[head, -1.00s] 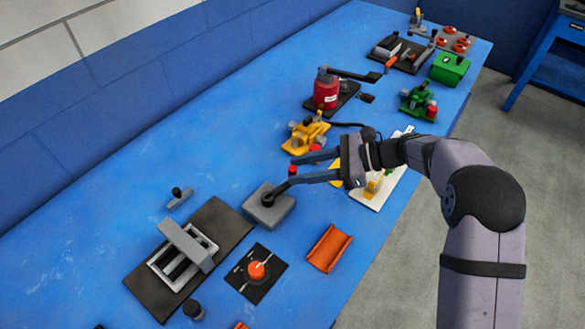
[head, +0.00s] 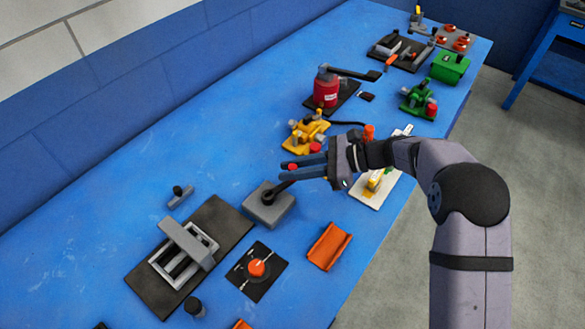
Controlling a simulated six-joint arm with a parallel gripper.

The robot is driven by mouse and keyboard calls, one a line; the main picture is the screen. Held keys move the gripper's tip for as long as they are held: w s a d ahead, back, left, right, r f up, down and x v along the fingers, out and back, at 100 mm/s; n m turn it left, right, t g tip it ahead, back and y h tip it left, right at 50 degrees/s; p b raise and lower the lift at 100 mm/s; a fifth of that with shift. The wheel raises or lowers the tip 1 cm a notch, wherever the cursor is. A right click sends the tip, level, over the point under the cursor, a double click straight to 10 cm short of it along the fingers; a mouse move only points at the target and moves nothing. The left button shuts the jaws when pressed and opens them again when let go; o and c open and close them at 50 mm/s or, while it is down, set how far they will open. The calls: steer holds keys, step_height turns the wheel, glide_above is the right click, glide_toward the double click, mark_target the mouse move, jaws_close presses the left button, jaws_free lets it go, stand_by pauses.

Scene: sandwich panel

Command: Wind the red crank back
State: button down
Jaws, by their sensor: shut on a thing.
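The red crank sits on a grey box (head: 270,207) in the middle of the bench. Its dark arm (head: 279,188) slants up and right from a round hub to a red knob (head: 292,167). My gripper (head: 289,168) reaches in from the right, its two dark blue fingers shut on the red knob. The fingers hide part of the knob and the upper end of the crank arm.
A grey slide frame on a black board (head: 220,217) stands left of the crank box. An orange dial on a black plate (head: 257,267) and an orange tray (head: 329,247) lie in front. A yellow device (head: 306,133) is behind my gripper. Bare bench lies to the left.

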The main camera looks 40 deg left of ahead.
steer(key=shift+d, duration=0.1)
steer(key=shift+s+d+m+t+y+b, duration=0.25)
steer(key=shift+d+m+t+y, duration=0.15)
steer(key=shift+m+t, duration=0.3)
steer(key=shift+s+d+m+t+y+b, duration=0.1)
steer(key=shift+d+m+t+y+b, duration=0.2)
steer(key=shift+m+t, duration=0.35)
steer(key=m+t+b, duration=0.1)
steer(key=d+t+b, duration=0.1)
steer(key=s+m+t+b, duration=0.1)
steer(key=shift+s+d+f+m+y, duration=0.1)
steer(key=shift+d+f+m+y, duration=0.2)
steer(key=shift+d+m, duration=0.1)
steer(key=m+t+b, duration=0.1)
steer(key=b, duration=0.1)
steer(key=s+d+m+t+b, duration=0.1)
steer(key=b, duration=0.1)
steer(key=m+t+b, duration=0.1)
steer(key=t+b, duration=0.1)
steer(key=shift+s+d+b, duration=0.15)
steer(key=shift+s+b, duration=0.2)
steer(key=b, duration=0.1)
steer(key=m+t+b, duration=0.1)
steer(key=b, duration=0.1)
steer(key=s+m+t+b, duration=0.1)
steer(key=shift+d+r+h+b, duration=0.25)
steer(key=shift+d+h+b, duration=0.1)
steer(key=shift+h+b, duration=0.05)
steer(key=shift+r+t, duration=0.15)
steer(key=shift+t, duration=0.2)
